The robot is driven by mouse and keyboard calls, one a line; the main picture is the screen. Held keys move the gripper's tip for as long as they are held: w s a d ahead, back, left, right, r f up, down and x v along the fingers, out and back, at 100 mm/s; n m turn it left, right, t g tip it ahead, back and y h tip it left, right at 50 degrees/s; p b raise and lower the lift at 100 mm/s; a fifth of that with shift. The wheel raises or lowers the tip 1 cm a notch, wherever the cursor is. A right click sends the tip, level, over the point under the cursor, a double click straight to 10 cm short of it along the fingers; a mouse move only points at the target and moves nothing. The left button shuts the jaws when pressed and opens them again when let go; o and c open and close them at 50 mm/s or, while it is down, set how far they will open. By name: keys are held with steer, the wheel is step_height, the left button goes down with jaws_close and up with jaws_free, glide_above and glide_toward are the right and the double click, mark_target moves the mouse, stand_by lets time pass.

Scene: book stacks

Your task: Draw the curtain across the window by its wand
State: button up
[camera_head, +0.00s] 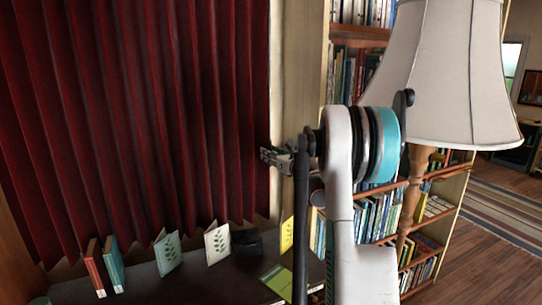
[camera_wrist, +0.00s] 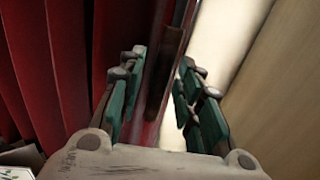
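The dark red pleated curtain (camera_head: 150,110) hangs across most of the left half of the head view, its right edge close to a pale window-side post. It also fills the left of the wrist view (camera_wrist: 50,60). My gripper (camera_head: 266,154) is at the curtain's right edge. In the wrist view my gripper (camera_wrist: 161,62) has its green-padded fingers apart. A dark brown rod, apparently the wand (camera_wrist: 166,65), runs slantwise in the gap between them; no finger visibly touches it. The wand cannot be made out in the head view.
Below the curtain a dark ledge (camera_head: 190,280) carries upright books and cards (camera_head: 217,243) and a small black box (camera_head: 246,243). A large lampshade (camera_head: 445,70) stands right of my arm, before a bookcase (camera_head: 375,215). Open floor (camera_head: 480,245) lies at far right.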

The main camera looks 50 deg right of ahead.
steer(key=shift+s, duration=0.15)
steer(key=s+a, duration=0.2)
steer(key=s, duration=0.9)
steer(key=shift+s+a, duration=0.2)
steer(key=shift+s, duration=0.05)
